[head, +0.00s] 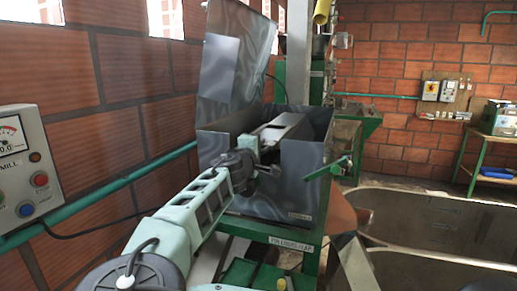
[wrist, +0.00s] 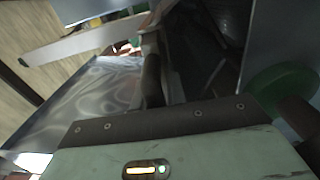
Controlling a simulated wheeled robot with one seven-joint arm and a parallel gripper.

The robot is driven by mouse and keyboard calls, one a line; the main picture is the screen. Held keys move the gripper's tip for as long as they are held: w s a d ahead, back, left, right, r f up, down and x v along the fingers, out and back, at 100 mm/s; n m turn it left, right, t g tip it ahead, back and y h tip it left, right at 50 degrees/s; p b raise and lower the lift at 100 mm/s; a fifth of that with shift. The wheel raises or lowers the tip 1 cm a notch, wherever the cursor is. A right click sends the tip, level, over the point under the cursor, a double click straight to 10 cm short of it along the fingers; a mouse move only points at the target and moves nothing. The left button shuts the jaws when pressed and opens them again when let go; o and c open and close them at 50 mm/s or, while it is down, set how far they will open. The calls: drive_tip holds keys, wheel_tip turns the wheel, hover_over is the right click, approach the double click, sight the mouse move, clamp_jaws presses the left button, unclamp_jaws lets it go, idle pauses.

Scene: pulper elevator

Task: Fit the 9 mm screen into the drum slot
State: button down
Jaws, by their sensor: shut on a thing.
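The pulper is an open grey metal housing (head: 300,190) on a green frame, its tall lid raised behind it. My gripper (head: 266,158) is over the housing's near left part, its fingertips hard to make out. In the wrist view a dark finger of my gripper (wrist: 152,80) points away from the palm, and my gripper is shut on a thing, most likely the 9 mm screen. Its shape is mostly hidden. A grey elongated metal piece (head: 287,126) shows just beyond my gripper in the housing; I cannot tell if it is the screen. The drum slot is not clearly visible.
A shiny metal sheet (wrist: 90,95) lies left of the finger in the wrist view. A green handle (head: 330,168) sticks out at the housing's right. A control box (head: 25,165) hangs on the left brick wall.

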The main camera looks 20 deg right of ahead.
drive_tip(key=shift+b+x, duration=0.3)
drive_tip(key=shift+x, duration=1.25)
drive_tip(key=c, duration=1.3)
unclamp_jaws()
drive_tip(key=shift+s+a+f+b, duration=0.1)
drive_tip(key=shift+s+a+b, duration=0.25)
drive_tip(key=b+v, duration=0.6)
drive_tip(key=v, duration=1)
drive_tip(key=shift+s+a, duration=0.1)
drive_tip(key=shift+s, duration=0.05)
